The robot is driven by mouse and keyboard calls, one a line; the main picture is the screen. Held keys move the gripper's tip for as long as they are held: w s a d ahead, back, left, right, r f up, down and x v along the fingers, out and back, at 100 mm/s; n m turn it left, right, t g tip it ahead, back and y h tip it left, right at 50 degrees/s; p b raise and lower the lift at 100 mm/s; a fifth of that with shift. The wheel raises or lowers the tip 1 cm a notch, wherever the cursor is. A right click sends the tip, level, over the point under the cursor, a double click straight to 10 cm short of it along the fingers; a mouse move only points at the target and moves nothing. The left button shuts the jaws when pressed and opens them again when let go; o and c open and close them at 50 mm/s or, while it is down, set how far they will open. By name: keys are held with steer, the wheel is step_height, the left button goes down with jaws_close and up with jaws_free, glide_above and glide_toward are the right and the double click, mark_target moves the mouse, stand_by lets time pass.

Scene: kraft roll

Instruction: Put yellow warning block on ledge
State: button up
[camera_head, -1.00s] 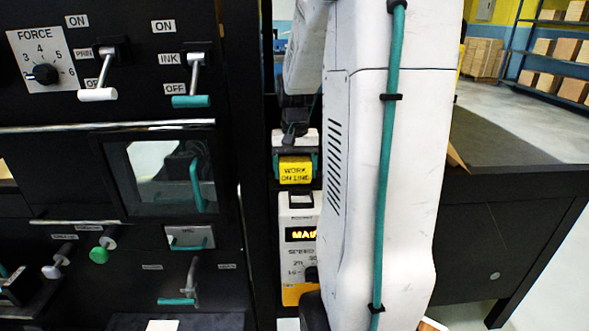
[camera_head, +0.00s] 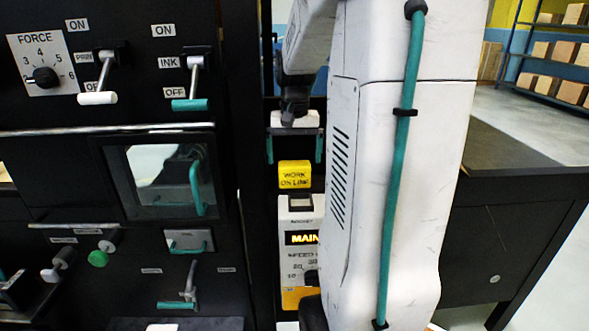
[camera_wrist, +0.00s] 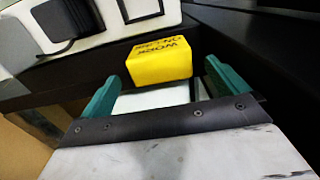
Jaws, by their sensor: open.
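The yellow warning block (camera_head: 295,174), lettered "WORK ON LINE", sits on a dark ledge (camera_head: 268,188) just above a white control box. My gripper (camera_head: 294,150) is above the block, its two green fingers apart and clear of it. In the wrist view the block (camera_wrist: 160,61) lies beyond and between the spread green fingertips of my gripper (camera_wrist: 162,82), with nothing held. The block's underside is hidden.
A black machine panel (camera_head: 120,235) with levers and knobs is close on the left. A dark table (camera_head: 500,150) is at right.

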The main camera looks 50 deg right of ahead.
mark_target(295, 164)
step_height(295, 164, up, 6)
steer(key=shift+r, duration=0.25)
stand_by(1.3)
